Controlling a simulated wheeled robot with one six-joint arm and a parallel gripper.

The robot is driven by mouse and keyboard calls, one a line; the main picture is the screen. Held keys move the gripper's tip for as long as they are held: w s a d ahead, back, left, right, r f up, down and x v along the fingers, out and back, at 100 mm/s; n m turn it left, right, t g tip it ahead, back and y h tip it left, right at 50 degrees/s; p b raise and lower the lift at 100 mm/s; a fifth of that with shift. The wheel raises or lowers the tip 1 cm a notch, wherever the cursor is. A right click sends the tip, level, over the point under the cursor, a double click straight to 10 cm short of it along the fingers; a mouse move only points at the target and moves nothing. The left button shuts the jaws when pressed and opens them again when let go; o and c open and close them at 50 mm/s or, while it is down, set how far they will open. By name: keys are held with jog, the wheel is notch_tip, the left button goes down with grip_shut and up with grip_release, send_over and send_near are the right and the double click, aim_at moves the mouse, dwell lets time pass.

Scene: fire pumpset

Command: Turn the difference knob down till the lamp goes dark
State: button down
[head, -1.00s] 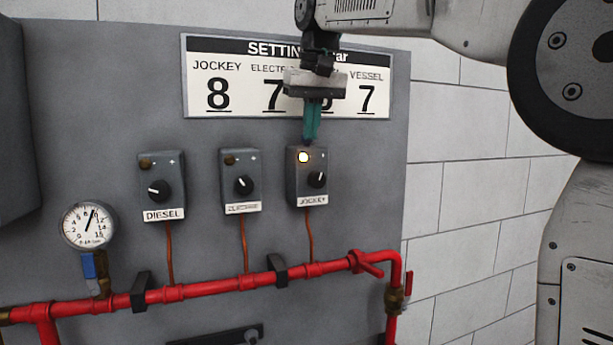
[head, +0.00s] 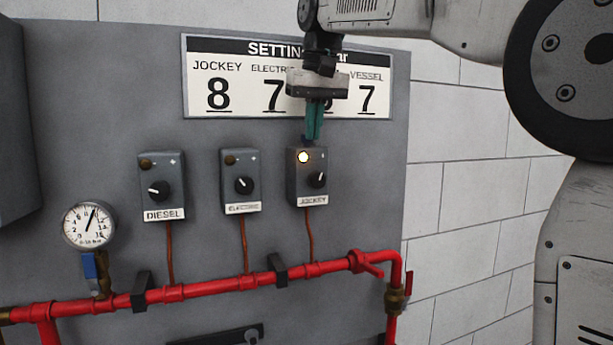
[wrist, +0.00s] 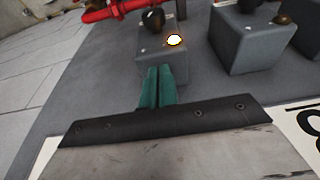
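Three grey switch boxes hang on the grey panel, labelled DIESEL (head: 163,187), ELECTRIC (head: 240,181) and JOCKEY (head: 300,186). Each has a black knob with a white pointer line. The lamp (head: 304,157) on the JOCKEY box is lit; it also glows in the wrist view (wrist: 174,40). The lamps on the other two boxes are dark. The JOCKEY knob (head: 317,180) shows in the wrist view (wrist: 154,19) beyond the box's near edge. My gripper (head: 313,136) points down just above the JOCKEY box. Its teal fingers look closed together, with nothing seen between them, off the knob.
A settings sign (head: 200,75) is above the boxes, partly covered by my gripper. A pressure gauge (head: 89,225) is at the left. A red pipe (head: 210,287) with a valve handle runs below, and copper tubes rise to the boxes. White block wall is right.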

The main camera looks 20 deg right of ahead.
jog(key=shift+s, duration=0.1)
jog(key=shift+s, duration=0.25)
jog(key=w+v, duration=0.1)
jog(key=v, duration=0.4)
jog(key=shift+r, duration=0.55)
jog(key=shift+w, duration=0.1)
jog(key=shift+s+a+x, duration=0.1)
jog(key=shift+s+x, duration=0.1)
jog(key=shift+x, duration=0.75)
jog(key=shift+s+a+x, duration=0.1)
jog(key=shift+s+x, duration=0.05)
jog(key=shift+x, duration=0.8)
jog(key=shift+s+a+x, duration=0.1)
jog(key=shift+s+x, duration=0.1)
jog(key=shift+x, duration=0.8)
jog(key=shift+f, duration=0.2)
jog(key=shift+w, duration=0.25)
